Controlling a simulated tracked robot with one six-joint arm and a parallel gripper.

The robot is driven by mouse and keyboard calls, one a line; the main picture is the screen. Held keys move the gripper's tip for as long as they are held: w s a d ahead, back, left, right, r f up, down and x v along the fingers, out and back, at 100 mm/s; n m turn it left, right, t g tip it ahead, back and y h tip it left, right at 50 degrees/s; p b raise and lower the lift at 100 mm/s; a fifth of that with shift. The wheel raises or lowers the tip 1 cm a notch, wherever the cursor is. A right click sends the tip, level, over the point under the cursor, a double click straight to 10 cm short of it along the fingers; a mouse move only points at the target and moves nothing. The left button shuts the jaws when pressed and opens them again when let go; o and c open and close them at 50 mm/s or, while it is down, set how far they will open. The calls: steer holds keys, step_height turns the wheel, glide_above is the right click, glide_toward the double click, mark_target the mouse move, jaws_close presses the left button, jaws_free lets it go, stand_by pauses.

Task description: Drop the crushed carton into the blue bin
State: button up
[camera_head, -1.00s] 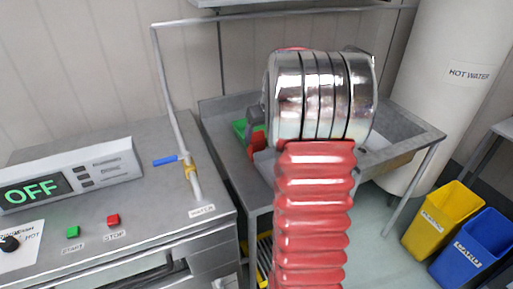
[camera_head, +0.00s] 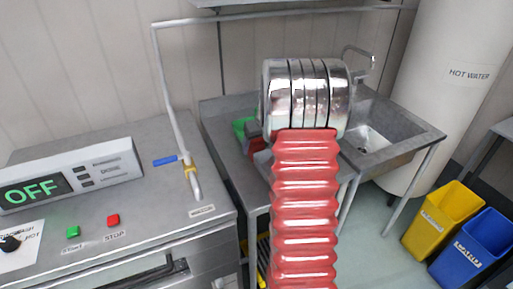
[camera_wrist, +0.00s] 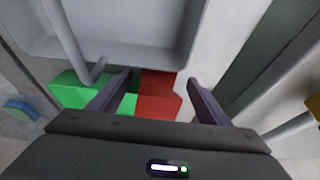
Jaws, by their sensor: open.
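The blue bin (camera_head: 470,248) stands on the floor at the far right in the head view, with a white label on its front. My gripper (camera_wrist: 158,90) is open in the wrist view. A red object (camera_wrist: 157,95) shows between its fingers, with a green object (camera_wrist: 75,92) beside it, partly behind the left finger. The green object (camera_head: 240,127) and the red object (camera_head: 257,146) also show in the head view, left of my arm on the metal counter. I cannot tell which is the crushed carton. My arm hides most of the gripper in the head view.
A yellow bin (camera_head: 441,219) stands left of the blue bin. A metal sink (camera_head: 375,138) with a tap (camera_head: 358,55) is right of my arm. A machine with an OFF display (camera_head: 33,191) and a grey pipe (camera_head: 170,90) are at left. A white hot-water tank (camera_head: 450,100) stands behind.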

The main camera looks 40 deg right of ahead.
steer(key=shift+x, duration=1.35)
steer(key=shift+c, duration=0.3)
steer(key=c, duration=1.2)
step_height(320, 180, up, 10)
